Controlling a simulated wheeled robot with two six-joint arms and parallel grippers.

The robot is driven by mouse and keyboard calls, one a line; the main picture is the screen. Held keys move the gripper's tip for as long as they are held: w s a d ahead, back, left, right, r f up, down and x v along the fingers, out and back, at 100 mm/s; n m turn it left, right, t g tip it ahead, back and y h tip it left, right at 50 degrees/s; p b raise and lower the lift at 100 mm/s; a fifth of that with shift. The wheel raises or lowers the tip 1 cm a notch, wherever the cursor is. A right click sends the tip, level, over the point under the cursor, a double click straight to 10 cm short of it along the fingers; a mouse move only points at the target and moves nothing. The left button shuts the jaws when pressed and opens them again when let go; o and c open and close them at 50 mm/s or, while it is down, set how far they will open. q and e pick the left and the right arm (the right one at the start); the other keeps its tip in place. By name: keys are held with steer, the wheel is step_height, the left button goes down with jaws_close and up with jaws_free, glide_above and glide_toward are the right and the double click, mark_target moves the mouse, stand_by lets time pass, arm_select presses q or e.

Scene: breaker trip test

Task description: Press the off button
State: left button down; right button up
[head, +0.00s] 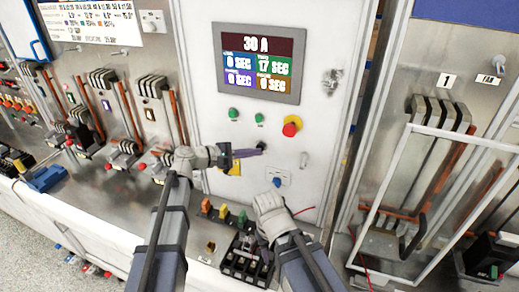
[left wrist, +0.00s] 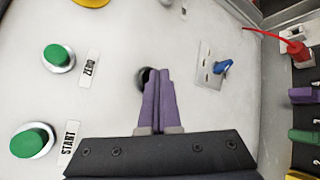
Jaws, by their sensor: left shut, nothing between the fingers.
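A metal panel door (head: 205,60) carries two green buttons, a red mushroom button on a yellow base (head: 291,126) and a small black button (head: 261,146). My left gripper (head: 260,151) is shut and empty, its purple fingertips at the black button. In the left wrist view the tips overlap the black button (left wrist: 142,78), partly hiding it; contact cannot be told. The green START button (left wrist: 33,141) and green ZERO button (left wrist: 58,58) lie left of the fingers. No OFF label is readable. My right arm's wrist shows below the panel; its fingers are not visible.
A display (head: 258,62) reads 30 A above the buttons. A blue switch (head: 277,182) sits below right of the black button, close to my right wrist. Coloured terminals (head: 222,212) and a black breaker block (head: 245,262) stand on the bench below.

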arm_select(q)
steer(key=shift+w+d, duration=0.1)
steer(key=shift+w, duration=0.1)
stand_by(0.5)
steer(key=shift+s+a, duration=0.35)
steer(key=shift+s, duration=0.55)
steer(key=s, duration=0.1)
steer(key=s+a, duration=0.1)
steer(key=s, duration=0.1)
steer(key=s+a, duration=0.1)
steer(key=shift+s, duration=0.3)
stand_by(0.5)
